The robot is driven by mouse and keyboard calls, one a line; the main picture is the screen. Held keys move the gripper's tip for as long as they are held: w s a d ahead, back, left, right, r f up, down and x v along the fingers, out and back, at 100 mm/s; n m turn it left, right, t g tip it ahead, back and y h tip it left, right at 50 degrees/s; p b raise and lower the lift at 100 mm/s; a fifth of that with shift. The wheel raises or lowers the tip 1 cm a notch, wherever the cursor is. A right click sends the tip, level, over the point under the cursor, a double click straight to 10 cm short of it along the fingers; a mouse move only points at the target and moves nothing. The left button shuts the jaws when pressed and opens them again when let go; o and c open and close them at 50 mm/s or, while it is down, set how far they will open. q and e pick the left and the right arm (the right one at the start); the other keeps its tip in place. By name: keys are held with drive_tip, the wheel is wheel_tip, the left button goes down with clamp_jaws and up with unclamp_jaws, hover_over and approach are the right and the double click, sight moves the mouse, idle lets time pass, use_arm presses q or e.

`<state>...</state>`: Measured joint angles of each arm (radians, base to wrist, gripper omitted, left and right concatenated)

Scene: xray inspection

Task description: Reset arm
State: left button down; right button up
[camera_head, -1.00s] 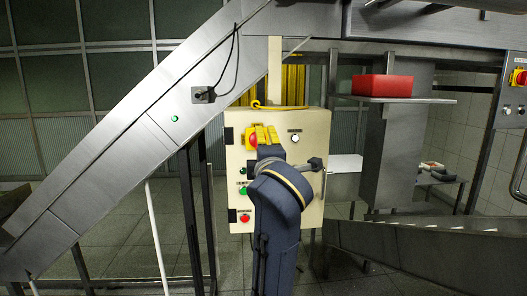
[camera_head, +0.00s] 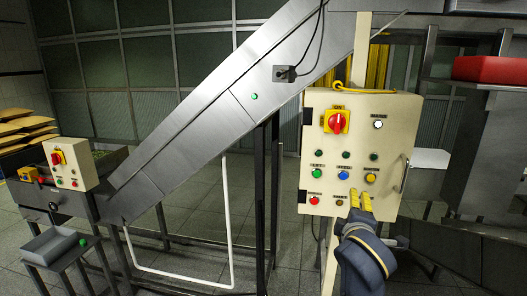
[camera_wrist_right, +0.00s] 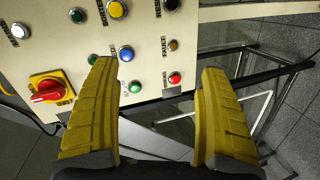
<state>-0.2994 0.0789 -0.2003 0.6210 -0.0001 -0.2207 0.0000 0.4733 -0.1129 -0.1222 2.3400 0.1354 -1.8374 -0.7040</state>
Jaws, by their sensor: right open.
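The cream control panel (camera_head: 391,104) stands right of centre in the head view. It carries a red rotary switch (camera_head: 336,122) on a yellow plate, a white button (camera_head: 378,124), a green button (camera_head: 317,172), a blue button (camera_head: 343,174), a yellow button (camera_head: 371,177) and a red button (camera_head: 314,200). My right gripper (camera_head: 360,196) is in front of the panel's lower right edge, its yellow fingers pointing up. In the right wrist view my right gripper (camera_wrist_right: 158,86) is open, with nothing between its fingers. The panel face (camera_wrist_right: 85,55) lies beyond them. My left gripper is not in view.
A sloping metal conveyor (camera_head: 215,112) runs down leftward to a smaller control box (camera_head: 67,163). A grey tray (camera_head: 50,244) stands at lower left. A red box (camera_head: 492,69) rests on a shelf at right. Open floor lies below the conveyor.

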drive_tip(key=s+d+f+m+g, duration=0.1)
drive_tip(key=s+f, duration=0.2)
drive_tip(key=f, duration=0.3)
drive_tip(key=s+d+f+m+g, duration=0.1)
drive_tip(key=s+d+f, duration=0.15)
drive_tip(key=f, duration=0.45)
drive_tip(key=s+d+f+m+g, duration=0.2)
drive_tip(key=s+f+g, duration=0.1)
drive_tip(key=s+f, duration=1)
drive_tip(key=s+d+f+m+g, duration=0.1)
drive_tip(key=s+d+f+g, duration=0.1)
drive_tip(key=s+f, duration=1.05)
drive_tip(key=s+a+f+m+g+y, duration=0.1)
drive_tip(key=s+a+f+g, duration=0.15)
drive_tip(key=f, duration=1.35)
drive_tip(key=s+a+f+g+y, duration=0.1)
drive_tip(key=s+a+f+y, duration=0.2)
drive_tip(key=f, duration=1.2)
drive_tip(key=s+f+m+g, duration=0.2)
drive_tip(key=s+f, duration=1.6)
drive_tip(key=s, duration=0.3)
drive_tip(key=shift+m, duration=0.4)
drive_tip(key=shift+s+a+f+g, duration=0.1)
drive_tip(key=shift+g, duration=0.15)
